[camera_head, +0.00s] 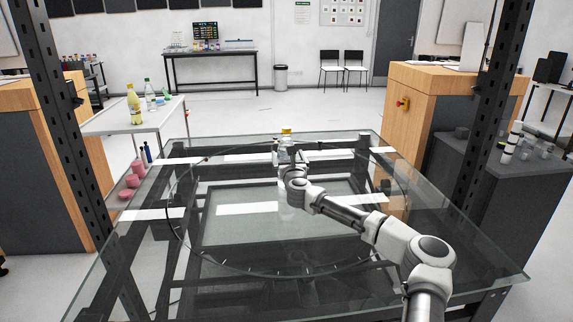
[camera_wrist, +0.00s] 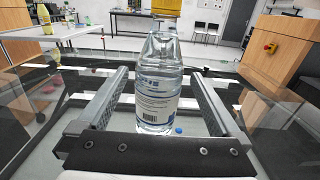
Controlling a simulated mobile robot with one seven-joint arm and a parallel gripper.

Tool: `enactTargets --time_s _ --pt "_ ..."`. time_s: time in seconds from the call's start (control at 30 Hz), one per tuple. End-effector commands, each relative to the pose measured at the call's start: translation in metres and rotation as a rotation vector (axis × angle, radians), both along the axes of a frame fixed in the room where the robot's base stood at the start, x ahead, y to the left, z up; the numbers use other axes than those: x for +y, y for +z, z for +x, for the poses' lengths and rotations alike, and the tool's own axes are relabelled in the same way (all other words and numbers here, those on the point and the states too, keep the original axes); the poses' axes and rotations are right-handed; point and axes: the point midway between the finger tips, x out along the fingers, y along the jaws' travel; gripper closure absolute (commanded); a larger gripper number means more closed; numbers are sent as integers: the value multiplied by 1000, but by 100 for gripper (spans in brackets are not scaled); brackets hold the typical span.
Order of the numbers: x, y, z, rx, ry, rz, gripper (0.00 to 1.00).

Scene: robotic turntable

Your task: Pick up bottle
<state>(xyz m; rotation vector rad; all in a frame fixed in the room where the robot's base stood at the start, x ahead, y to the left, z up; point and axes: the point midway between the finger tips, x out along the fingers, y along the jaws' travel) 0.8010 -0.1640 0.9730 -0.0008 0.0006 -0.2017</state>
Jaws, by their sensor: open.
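A clear bottle (camera_wrist: 157,85) with a white and blue label stands upright on the glass turntable. In the wrist view it is between my gripper's (camera_wrist: 157,88) two open fingers, with a gap on each side. Its top is cut off by the upper edge of that view. In the head view the bottle (camera_head: 286,150) shows a yellow cap, and my gripper (camera_head: 290,163) is in front of it, hiding its lower part. My gripper is open and holds nothing.
The glass table (camera_head: 130,230) is mostly clear around the bottle. Two dark upright posts flank it. A white side table (camera_head: 110,124) at left holds other bottles, including a yellow one (camera_head: 134,104). A wooden cabinet (camera_head: 440,90) stands at right. A small blue object (camera_wrist: 179,130) shows near the bottle's base.

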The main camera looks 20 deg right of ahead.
Motion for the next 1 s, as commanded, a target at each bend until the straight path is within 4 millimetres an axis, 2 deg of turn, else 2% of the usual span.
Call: enactTargets --time_s 0.2,0.47,1.0 --pt "-2 0 14 0 0 0 0" --pt "-3 1 15 0 0 1 0" --pt "-3 0 15 0 0 1 95"
